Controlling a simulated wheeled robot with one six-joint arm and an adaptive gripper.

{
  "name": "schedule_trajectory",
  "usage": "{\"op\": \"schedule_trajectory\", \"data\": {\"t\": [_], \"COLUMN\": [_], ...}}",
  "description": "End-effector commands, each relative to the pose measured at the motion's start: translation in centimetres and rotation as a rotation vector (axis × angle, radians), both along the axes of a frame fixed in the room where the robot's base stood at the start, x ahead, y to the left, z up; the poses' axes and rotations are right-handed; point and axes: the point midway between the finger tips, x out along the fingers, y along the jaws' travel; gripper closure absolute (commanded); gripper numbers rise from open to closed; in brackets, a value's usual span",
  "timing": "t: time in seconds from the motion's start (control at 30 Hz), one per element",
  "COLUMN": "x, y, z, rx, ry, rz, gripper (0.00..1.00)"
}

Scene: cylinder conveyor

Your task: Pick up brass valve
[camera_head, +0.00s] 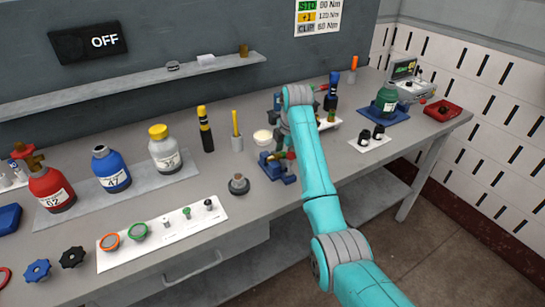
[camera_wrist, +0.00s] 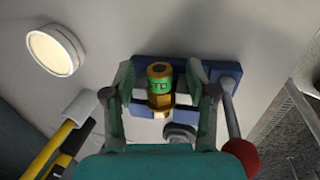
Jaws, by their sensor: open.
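A brass valve (camera_wrist: 160,98) with a green band lettered "TD" stands in a blue vise-like fixture (camera_wrist: 222,78) in the wrist view. My gripper (camera_wrist: 167,82) is open, with one finger on each side of the valve. Gaps show between the fingers and the valve, so it is not gripped. In the head view the blue fixture (camera_head: 275,168) sits on the bench below my gripper (camera_head: 284,150). My arm and gripper mostly hide the valve there.
A white round jar (camera_wrist: 52,50) and a yellow-black tool (camera_wrist: 68,138) lie to the left in the wrist view. Gas bottles (camera_head: 112,168) stand at left on the bench. A white strip of parts (camera_head: 165,232) lies in front.

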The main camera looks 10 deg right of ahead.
Motion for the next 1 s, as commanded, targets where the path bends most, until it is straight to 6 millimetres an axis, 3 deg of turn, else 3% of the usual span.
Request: {"op": "schedule_trajectory", "data": {"t": [0.1,0.33,0.73,1.0], "x": [0.0,0.0,0.1,0.1], "y": [0.0,0.0,0.0,0.0], "z": [0.0,0.0,0.8,5.5], "rx": [0.000,0.000,0.000,0.001], "ry": [0.000,0.000,-0.003,-0.005], "rz": [0.000,0.000,0.000,0.000], "gripper": [0.43,1.00,1.00,1.00]}}
